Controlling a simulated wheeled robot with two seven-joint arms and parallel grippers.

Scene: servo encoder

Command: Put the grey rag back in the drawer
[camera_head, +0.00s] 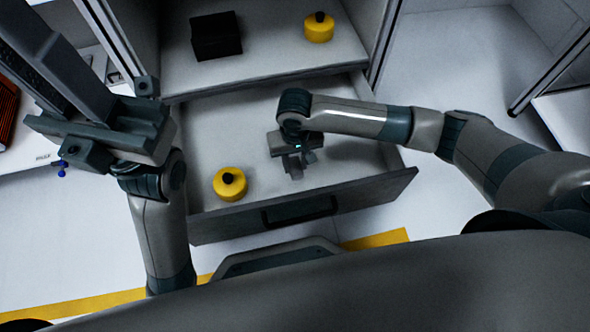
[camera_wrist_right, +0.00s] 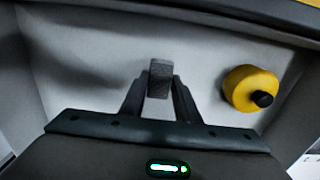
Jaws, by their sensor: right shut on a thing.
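The drawer (camera_head: 345,198) is pulled out below an open shelf. My right gripper (camera_head: 294,166) reaches down into it. In the right wrist view the fingers of that gripper (camera_wrist_right: 159,92) are shut on a small dark grey piece, seemingly the grey rag (camera_wrist_right: 160,76), over the pale drawer floor. In the head view the rag (camera_head: 294,172) shows only as a small grey patch below the gripper; whether it touches the floor I cannot tell. My left gripper (camera_head: 95,110) is raised at the upper left, outside the drawer; its finger opening is unclear.
A yellow knobbed cylinder (camera_head: 230,184) stands in the drawer's front left; it also shows in the right wrist view (camera_wrist_right: 247,87). The shelf above (camera_head: 270,55) holds a black box (camera_head: 216,36) and another yellow cylinder (camera_head: 319,28). The drawer floor's right side is clear.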

